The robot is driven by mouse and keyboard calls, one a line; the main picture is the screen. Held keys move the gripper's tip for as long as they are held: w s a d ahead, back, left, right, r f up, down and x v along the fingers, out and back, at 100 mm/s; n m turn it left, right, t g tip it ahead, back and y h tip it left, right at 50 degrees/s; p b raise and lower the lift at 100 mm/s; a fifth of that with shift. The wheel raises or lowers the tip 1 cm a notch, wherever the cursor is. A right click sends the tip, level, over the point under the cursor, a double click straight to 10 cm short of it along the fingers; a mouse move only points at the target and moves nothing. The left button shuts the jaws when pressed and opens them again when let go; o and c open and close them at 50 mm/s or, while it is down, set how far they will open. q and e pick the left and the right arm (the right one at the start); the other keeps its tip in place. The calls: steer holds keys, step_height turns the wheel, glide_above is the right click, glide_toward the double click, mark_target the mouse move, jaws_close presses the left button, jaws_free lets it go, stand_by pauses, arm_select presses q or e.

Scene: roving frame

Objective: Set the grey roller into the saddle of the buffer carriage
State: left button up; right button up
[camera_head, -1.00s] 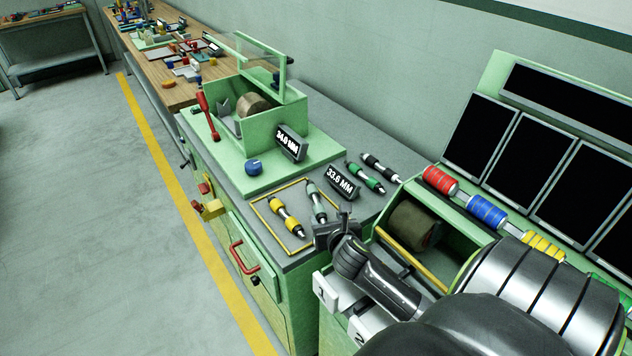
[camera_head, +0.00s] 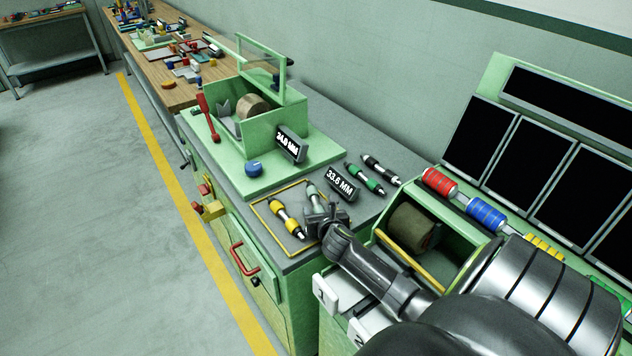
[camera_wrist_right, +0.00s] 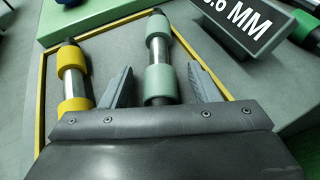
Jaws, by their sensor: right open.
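The grey roller, pale grey-green with a metal shaft and dark ends, lies in a yellow-outlined area on the bench; it shows in the head view (camera_head: 311,190) and the right wrist view (camera_wrist_right: 159,82). My right gripper (camera_head: 318,208) is open over its near end. In the right wrist view the open fingers (camera_wrist_right: 160,82) stand either side of the roller, with gaps; whether they are down at its height I cannot tell. The buffer carriage's grey V-shaped saddle (camera_head: 224,108) appears empty, beside a brown buffing wheel (camera_head: 251,105) in a green housing. My left gripper is out of view.
A yellow roller (camera_head: 285,217) lies left of the grey one, close to my finger. A label reading 33.6 MM (camera_head: 342,184), a green roller (camera_head: 365,179) and a black roller (camera_head: 380,168) are to the right. A red lever (camera_head: 208,116) stands before the housing.

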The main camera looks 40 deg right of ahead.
jaws_close()
steer(key=shift+r, duration=0.1)
